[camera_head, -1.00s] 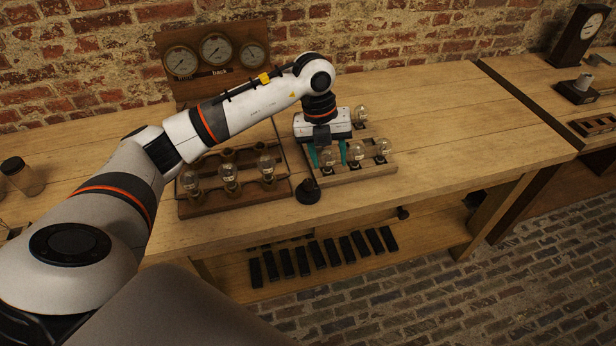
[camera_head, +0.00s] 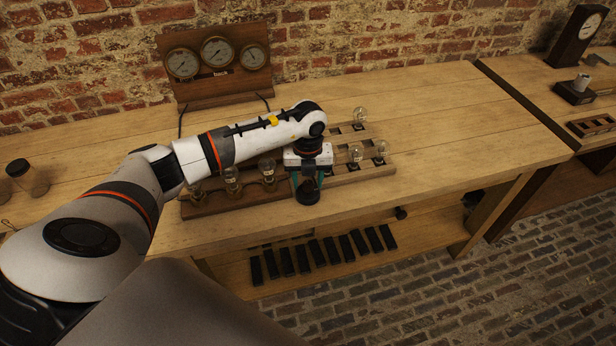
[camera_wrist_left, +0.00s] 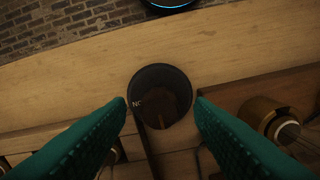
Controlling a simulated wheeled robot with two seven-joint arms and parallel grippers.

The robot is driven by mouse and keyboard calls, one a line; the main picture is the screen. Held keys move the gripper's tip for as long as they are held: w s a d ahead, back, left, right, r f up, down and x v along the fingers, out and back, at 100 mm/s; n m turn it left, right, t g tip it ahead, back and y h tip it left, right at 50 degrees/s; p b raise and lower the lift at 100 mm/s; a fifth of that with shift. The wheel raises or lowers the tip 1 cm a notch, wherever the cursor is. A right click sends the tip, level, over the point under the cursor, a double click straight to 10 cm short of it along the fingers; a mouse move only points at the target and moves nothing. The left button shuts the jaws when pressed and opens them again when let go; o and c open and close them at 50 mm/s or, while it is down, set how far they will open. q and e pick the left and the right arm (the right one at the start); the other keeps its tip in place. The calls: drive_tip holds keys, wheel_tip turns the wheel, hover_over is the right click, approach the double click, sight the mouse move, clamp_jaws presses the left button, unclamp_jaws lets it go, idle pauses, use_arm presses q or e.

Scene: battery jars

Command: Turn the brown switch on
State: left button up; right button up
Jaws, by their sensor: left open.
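The switch is a dark round knob (camera_head: 307,194) at the front of the bench, between the two jar trays. In the left wrist view it is a black round housing with a brown middle (camera_wrist_left: 162,108) and a short lighter mark near its lower edge. Partly readable pale lettering shows at its left. My left gripper (camera_head: 308,181) points down over the knob. In the left wrist view its teal fingers (camera_wrist_left: 160,104) are open, one on each side of the housing. I cannot tell whether they touch it. My right gripper is not in view.
A left wooden tray (camera_head: 208,207) with glass jars lies close beside my gripper, partly hidden by my arm. A right tray (camera_head: 368,171) holds more jars. A gauge board (camera_head: 215,93) stands behind. The bench (camera_head: 450,130) is clear to the right.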

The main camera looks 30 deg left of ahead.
use_arm(q)
drive_tip(key=shift+f, duration=0.15)
drive_tip(key=c, duration=1)
